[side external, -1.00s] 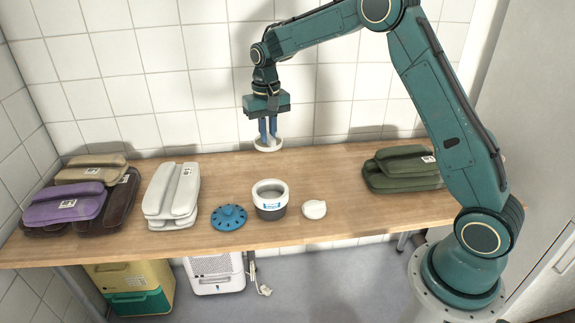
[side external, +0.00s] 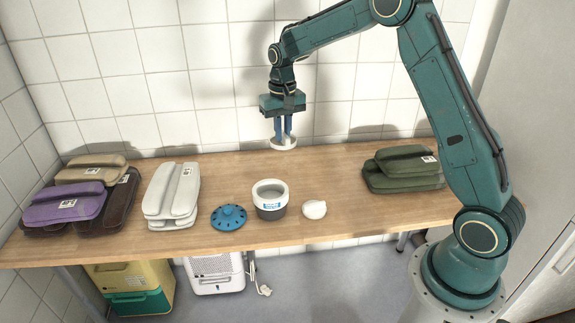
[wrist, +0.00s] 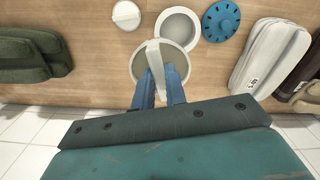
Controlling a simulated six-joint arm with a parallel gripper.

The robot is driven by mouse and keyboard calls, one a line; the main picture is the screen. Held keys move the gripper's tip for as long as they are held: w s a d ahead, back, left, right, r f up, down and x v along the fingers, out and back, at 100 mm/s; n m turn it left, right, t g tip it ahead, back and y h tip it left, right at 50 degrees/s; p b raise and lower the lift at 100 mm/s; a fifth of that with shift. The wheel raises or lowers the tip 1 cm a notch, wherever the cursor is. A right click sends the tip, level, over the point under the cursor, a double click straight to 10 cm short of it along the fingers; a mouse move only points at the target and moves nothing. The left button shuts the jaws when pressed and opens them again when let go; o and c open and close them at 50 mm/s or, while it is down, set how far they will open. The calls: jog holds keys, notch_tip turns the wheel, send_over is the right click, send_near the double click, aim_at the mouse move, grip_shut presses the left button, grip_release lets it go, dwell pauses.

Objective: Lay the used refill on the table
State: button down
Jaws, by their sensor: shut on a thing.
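My gripper (side external: 283,138) is shut on the used refill (side external: 283,144), a pale, shallow round piece. It shows in the wrist view (wrist: 176,53) with a raised strip across it, pinched between the blue fingers. The refill is held level in the air over the back part of the wooden table (side external: 335,176), apart from it as far as I can tell. A grey and white open pot (side external: 270,209) stands nearer the front. A blue lid with holes (side external: 229,217) lies to its left, and a small white round piece (side external: 314,209) lies to its right.
White folded bundles (side external: 172,195) lie left of the lid. Purple (side external: 64,205), tan (side external: 92,170) and dark brown bundles are at the far left. Green bundles (side external: 402,167) lie at the right. The table between the white piece and the green bundles is clear.

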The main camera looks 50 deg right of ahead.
jog(key=s+d+f+m, duration=0.2)
jog(key=s+d, duration=0.6)
jog(key=m, duration=0.1)
send_over(348, 205)
jog(key=f, duration=0.2)
jog(key=shift+r, duration=0.2)
notch_tip(348, 205, down, 16)
jog(key=shift+w+f, duration=0.1)
jog(key=shift+f, duration=0.1)
jog(key=shift+f, duration=1.8)
jog(key=shift+f, duration=0.15)
